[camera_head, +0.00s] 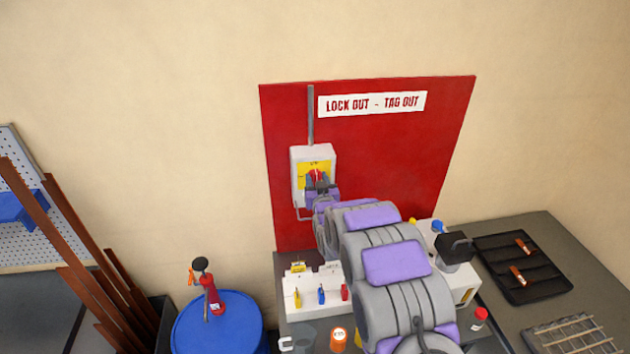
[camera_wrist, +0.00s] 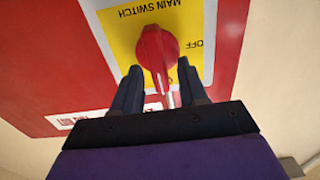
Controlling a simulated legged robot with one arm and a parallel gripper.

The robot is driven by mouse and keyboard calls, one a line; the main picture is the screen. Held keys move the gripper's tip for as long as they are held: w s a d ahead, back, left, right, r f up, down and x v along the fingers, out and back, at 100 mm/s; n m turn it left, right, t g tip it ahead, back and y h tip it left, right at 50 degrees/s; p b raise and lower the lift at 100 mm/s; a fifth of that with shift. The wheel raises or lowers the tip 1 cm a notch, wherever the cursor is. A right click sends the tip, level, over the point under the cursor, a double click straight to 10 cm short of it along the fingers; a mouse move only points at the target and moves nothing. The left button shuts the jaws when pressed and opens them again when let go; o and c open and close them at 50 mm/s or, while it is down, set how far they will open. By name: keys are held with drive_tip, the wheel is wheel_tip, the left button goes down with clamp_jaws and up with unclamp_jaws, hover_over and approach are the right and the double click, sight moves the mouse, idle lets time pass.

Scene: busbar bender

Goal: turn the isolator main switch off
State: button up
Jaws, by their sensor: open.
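The isolator is a light grey box (camera_head: 299,158) with a yellow plate, mounted on a red board. Its red rotary main switch handle (camera_wrist: 157,52) sits on the yellow plate (camera_wrist: 120,25), which reads "MAIN SWITCH" and "OFF" in the wrist view. My gripper (camera_wrist: 158,78) is open, with one dark finger on each side of the handle's lower part. I cannot tell whether the fingers touch it. In the head view my gripper (camera_head: 318,180) is at the front of the box and partly hides the handle.
The red board (camera_head: 400,150) carries a "LOCK OUT - TAG OUT" sign (camera_head: 372,103). Below it a bench holds padlocks on a white stand (camera_head: 312,284), cups, and a black tray (camera_head: 520,265). A blue drum (camera_head: 240,330) and brown bars (camera_head: 50,235) stand to the left.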

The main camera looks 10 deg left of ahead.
drive_tip(key=shift+d, duration=0.35)
drive_tip(key=shift+c, duration=1.2)
drive_tip(key=shift+s+a+r, duration=0.1)
drive_tip(key=shift+a, duration=0.4)
clamp_jaws()
drive_tip(key=shift+d, duration=0.1)
drive_tip(key=shift+d, duration=0.1)
